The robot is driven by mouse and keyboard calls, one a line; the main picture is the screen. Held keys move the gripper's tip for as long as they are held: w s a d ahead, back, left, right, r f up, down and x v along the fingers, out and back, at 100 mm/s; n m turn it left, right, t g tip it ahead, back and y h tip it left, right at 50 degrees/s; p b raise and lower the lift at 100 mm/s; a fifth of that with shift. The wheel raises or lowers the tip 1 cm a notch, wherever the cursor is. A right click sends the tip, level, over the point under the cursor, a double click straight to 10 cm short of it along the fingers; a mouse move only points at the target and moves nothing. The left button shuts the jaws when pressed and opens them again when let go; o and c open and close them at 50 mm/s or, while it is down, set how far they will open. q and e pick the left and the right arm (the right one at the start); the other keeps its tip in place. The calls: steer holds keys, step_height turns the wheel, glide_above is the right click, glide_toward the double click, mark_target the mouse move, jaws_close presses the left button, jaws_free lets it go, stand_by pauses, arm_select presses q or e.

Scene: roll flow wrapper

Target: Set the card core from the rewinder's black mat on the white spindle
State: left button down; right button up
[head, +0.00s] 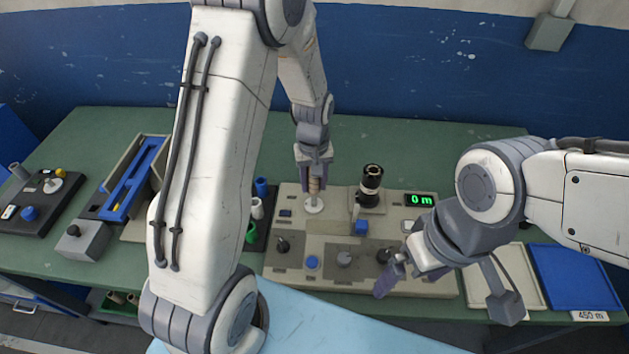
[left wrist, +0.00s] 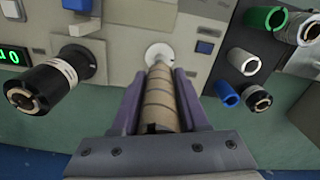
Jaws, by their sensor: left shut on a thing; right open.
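My left gripper (head: 314,180) is shut on the brown, banded card core (head: 315,186), which stands upright between its fingers. In the left wrist view the core (left wrist: 160,98) lies between the purple fingers (left wrist: 160,103), with its far end over the white round foot of the spindle (left wrist: 159,52). The white spindle (head: 314,206) is directly below the core in the head view; its post is hidden, and I cannot tell whether the core is around it or touching the foot. My right gripper (head: 390,278) is open and empty near the panel's front edge.
The black mat (left wrist: 270,63) beside the panel holds blue, white, green and black cores. A black roll stand (head: 371,185) rises right of the spindle, near the green display (head: 419,199). Knobs line the panel front. A blue tray (head: 572,277) lies far right.

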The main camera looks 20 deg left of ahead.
mark_target(314, 199)
arm_select(q)
steer(key=shift+f+b, duration=0.3)
steer(key=shift+f, duration=0.45)
arm_select(e)
steer(key=shift+f, duration=0.6)
arm_select(q)
steer(key=shift+s+d+r, duration=0.1)
arm_select(e)
steer(key=shift+r, duration=0.15)
arm_select(q)
steer(key=shift+f, duration=0.45)
arm_select(e)
steer(key=shift+f, duration=0.2)
arm_select(q)
steer(key=shift+f+b, duration=0.35)
steer(key=shift+f, duration=0.2)
arm_select(e)
steer(key=shift+f, duration=0.35)
arm_select(q)
steer(key=shift+f, duration=0.25)
arm_select(e)
steer(key=shift+f, duration=0.15)
arm_select(q)
steer(key=shift+f+b, duration=0.7)
steer(key=shift+f, duration=0.1)
arm_select(e)
steer(key=shift+f, duration=0.55)
